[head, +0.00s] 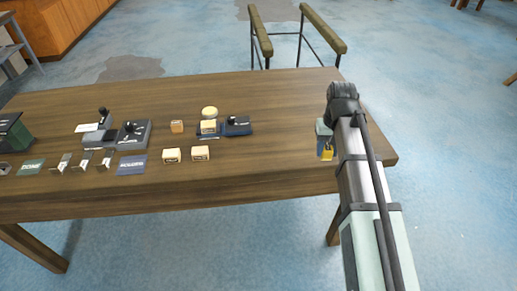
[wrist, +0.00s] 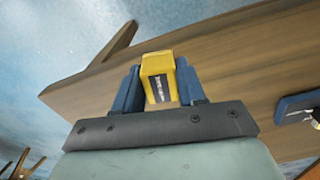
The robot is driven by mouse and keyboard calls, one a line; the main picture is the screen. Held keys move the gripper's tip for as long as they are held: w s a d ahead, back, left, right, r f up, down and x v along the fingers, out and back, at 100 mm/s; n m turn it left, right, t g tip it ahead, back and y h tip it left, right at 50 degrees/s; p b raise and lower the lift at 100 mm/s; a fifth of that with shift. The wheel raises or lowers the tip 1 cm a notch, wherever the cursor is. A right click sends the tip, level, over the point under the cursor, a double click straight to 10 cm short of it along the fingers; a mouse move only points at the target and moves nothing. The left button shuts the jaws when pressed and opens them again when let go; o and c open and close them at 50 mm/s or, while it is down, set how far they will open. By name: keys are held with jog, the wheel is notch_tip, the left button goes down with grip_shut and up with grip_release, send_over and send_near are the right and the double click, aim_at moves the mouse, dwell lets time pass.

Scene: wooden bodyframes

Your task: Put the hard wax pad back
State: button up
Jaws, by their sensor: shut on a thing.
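My gripper (wrist: 160,82) is shut on a yellow block (wrist: 157,64) with a dark label, whose lettering is too small to read. The block sits between the two blue fingers in the wrist view. In the head view my gripper (head: 325,146) is over the right end of the table, and the yellow block (head: 327,154) shows below it. I cannot tell which labelled piece is the hard wax pad.
The wooden table (head: 275,165) is clear between the holder and my gripper.

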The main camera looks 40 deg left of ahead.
jog(key=s+a+r+n, duration=0.15)
jog(key=s+a, duration=0.25)
jog(key=a, duration=0.5)
jog(key=s+a+r+n, duration=0.15)
jog(key=s+a, duration=0.25)
jog(key=a, duration=0.6)
jog(key=m, duration=0.1)
send_near(258, 149)
jog(key=shift+f, duration=2.95)
jog(key=o, duration=0.9)
jog(key=shift+f, duration=0.1)
jog(key=shift+o, duration=0.2)
notch_tip(258, 149, up, 12)
